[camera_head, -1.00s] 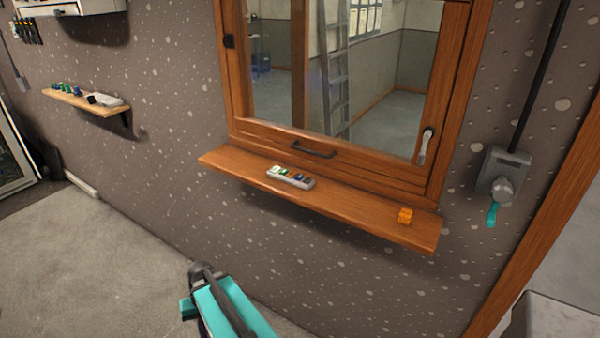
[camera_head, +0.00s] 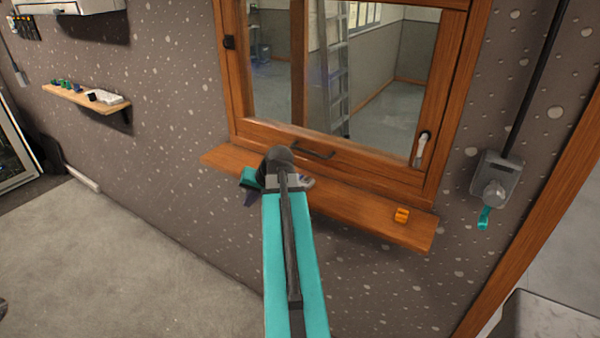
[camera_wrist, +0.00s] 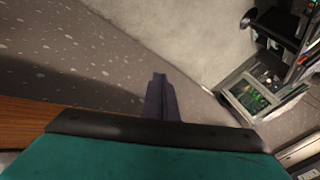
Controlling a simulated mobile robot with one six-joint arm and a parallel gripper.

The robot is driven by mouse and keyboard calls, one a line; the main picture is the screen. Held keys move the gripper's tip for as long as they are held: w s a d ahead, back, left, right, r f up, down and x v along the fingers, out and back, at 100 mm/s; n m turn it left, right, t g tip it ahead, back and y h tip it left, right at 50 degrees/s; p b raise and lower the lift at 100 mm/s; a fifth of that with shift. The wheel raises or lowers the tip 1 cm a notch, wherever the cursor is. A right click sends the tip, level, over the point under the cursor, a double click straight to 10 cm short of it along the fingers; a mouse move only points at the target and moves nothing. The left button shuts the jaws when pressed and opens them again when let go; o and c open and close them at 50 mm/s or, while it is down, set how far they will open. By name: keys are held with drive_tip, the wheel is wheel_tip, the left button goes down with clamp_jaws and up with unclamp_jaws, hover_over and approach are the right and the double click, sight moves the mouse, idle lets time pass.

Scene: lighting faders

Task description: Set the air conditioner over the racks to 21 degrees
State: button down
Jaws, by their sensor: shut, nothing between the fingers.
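I cannot pick out an air conditioner or a temperature readout for certain in either view. A white unit (camera_head: 70,7) is cut off by the top left edge of the head view; I cannot tell what it is. A rack-like frame with lit green parts (camera_wrist: 258,95) stands at the right of the wrist view. My gripper (camera_wrist: 159,80) is shut and empty, its dark fingers pointing away over the floor and wall. In the head view my teal arm reaches up to the wooden sill (camera_head: 370,212), and my gripper is partly hidden behind its wrist.
A small wall shelf (camera_head: 75,97) at left holds a white object (camera_head: 108,97) and small coloured items. A grey wall box (camera_head: 497,180) with a teal lever hangs at right.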

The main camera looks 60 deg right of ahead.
drive_tip(key=s+d+r, duration=0.1)
drive_tip(key=d+r, duration=0.1)
drive_tip(key=r, duration=0.1)
drive_tip(key=s+d+r+m+t+h+p, duration=0.1)
drive_tip(key=s+d+r, duration=0.1)
drive_tip(key=d+r, duration=0.1)
drive_tip(key=s+d+r+h, duration=0.1)
drive_tip(key=s+d+r, duration=0.1)
drive_tip(key=r, duration=0.3)
drive_tip(key=shift+s+d, duration=0.2)
drive_tip(key=shift+d, duration=0.1)
wheel_tip(320, 180, up, 8)
drive_tip(key=m+h+p, duration=0.1)
drive_tip(key=m+h, duration=0.1)
hover_over(301, 179)
drive_tip(key=shift+t, duration=0.4)
drive_tip(key=shift+a, duration=0.1)
drive_tip(key=shift+f+b, duration=2.55)
drive_tip(key=shift+f, duration=1.8)
drive_tip(key=shift+f+b, duration=0.35)
drive_tip(key=shift+f, duration=0.4)
drive_tip(key=shift+r+p, duration=0.5)
drive_tip(key=shift+r, duration=0.25)
